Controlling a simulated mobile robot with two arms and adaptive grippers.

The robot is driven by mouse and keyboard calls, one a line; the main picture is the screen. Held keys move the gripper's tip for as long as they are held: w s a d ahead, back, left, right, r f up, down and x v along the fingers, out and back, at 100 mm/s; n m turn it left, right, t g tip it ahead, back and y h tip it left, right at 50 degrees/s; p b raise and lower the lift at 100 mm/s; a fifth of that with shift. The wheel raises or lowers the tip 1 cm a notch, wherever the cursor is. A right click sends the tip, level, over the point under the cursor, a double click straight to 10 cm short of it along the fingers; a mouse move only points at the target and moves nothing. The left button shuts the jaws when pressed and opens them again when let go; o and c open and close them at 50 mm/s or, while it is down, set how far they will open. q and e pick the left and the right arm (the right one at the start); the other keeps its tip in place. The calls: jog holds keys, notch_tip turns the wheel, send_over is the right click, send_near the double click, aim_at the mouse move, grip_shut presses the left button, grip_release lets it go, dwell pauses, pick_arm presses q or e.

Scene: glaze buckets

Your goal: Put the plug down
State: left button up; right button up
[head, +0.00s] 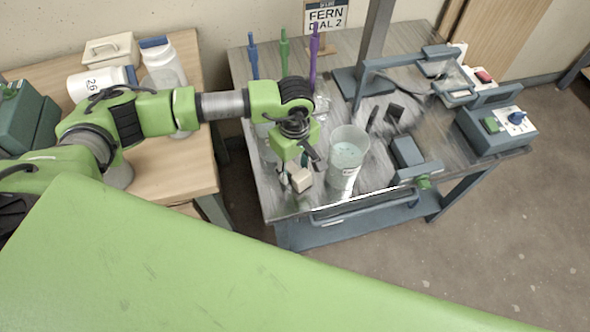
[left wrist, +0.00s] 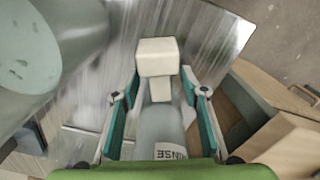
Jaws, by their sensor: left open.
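The plug (head: 301,180) is a pale cream block near the front edge of the grey bench, just left of the glaze bucket. In the left wrist view the plug (left wrist: 157,57) shows a square head on a narrower stem. My left gripper (head: 292,168) is pointing down at the plug. Its teal-padded fingers (left wrist: 160,115) stand apart, with gaps on both sides of the stem. A translucent container marked RINSE (left wrist: 172,135) lies behind the stem, between the fingers. I cannot tell whether the plug touches it. My right gripper is not in view.
The glaze bucket (head: 347,152) stands close right of my left gripper. Blue, green and purple upright tools (head: 284,50) are at the back. A grey frame (head: 410,62) and control box (head: 497,128) occupy the right.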

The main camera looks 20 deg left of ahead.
pick_arm(q)
jog(key=shift+f, duration=0.6)
jog(key=c, duration=0.9)
jog(key=shift+r, duration=0.2)
